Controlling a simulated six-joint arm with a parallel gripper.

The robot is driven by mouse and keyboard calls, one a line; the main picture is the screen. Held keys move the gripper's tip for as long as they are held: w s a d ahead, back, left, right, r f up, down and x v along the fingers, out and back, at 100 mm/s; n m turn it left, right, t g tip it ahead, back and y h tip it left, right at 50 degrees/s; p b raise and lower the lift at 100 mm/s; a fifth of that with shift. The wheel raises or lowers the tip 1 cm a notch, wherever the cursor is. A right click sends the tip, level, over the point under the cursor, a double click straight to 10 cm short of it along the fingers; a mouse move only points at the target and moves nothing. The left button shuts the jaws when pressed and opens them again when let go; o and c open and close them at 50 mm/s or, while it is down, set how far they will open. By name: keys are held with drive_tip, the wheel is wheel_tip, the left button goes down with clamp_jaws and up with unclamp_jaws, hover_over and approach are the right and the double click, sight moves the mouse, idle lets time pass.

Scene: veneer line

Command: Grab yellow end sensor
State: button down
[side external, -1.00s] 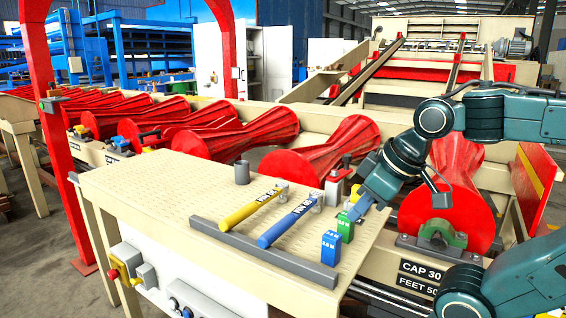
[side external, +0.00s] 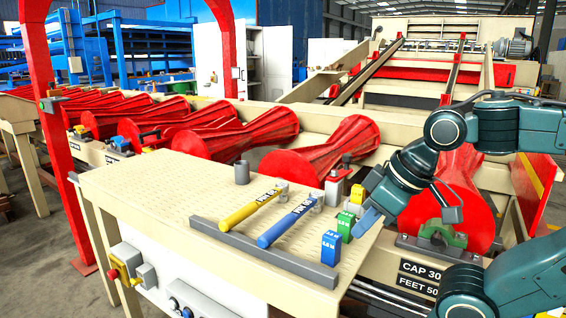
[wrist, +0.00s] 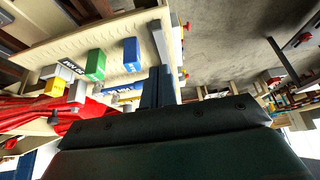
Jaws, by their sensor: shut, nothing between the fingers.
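A yellow cylindrical sensor (side external: 240,213) with a dark label and a metal end lies on the cream perforated bench top. A similar blue sensor (side external: 285,224) lies to its right. My gripper (side external: 362,228) is shut and empty at the bench's right side, close beside the green block (side external: 345,226), well right of the yellow sensor. In the wrist view my shut fingers (wrist: 158,88) point up the picture over the bench edge.
A blue block (side external: 331,247) stands at the front right of the bench (side external: 190,185). A small yellow block (side external: 357,193) stands behind the green one. A grey bar (side external: 262,253) runs along the front edge. A dark cup (side external: 242,172) stands at the back. Red rollers (side external: 330,150) lie behind.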

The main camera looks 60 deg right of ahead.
drive_tip(key=c, duration=0.8)
unclamp_jaws()
drive_tip(key=shift+c, duration=0.2)
drive_tip(key=w+d+r+m+g+h, duration=0.2)
drive_tip(key=w+d+r+m, duration=0.2)
drive_tip(key=d, duration=0.4)
drive_tip(key=w+d+r+m+g+h, duration=0.1)
drive_tip(key=w+d+r+m+g, duration=0.15)
drive_tip(key=w+d+m, duration=0.35)
drive_tip(key=w+d+f+m+g+y, duration=0.1)
drive_tip(key=d+m, duration=0.5)
drive_tip(key=d, duration=1)
drive_tip(key=shift+w+f+m+g+y, duration=0.4)
drive_tip(key=shift+w+g, duration=0.35)
drive_tip(key=shift+w, duration=0.4)
drive_tip(key=shift+s+f, duration=0.1)
drive_tip(key=shift+f, duration=0.15)
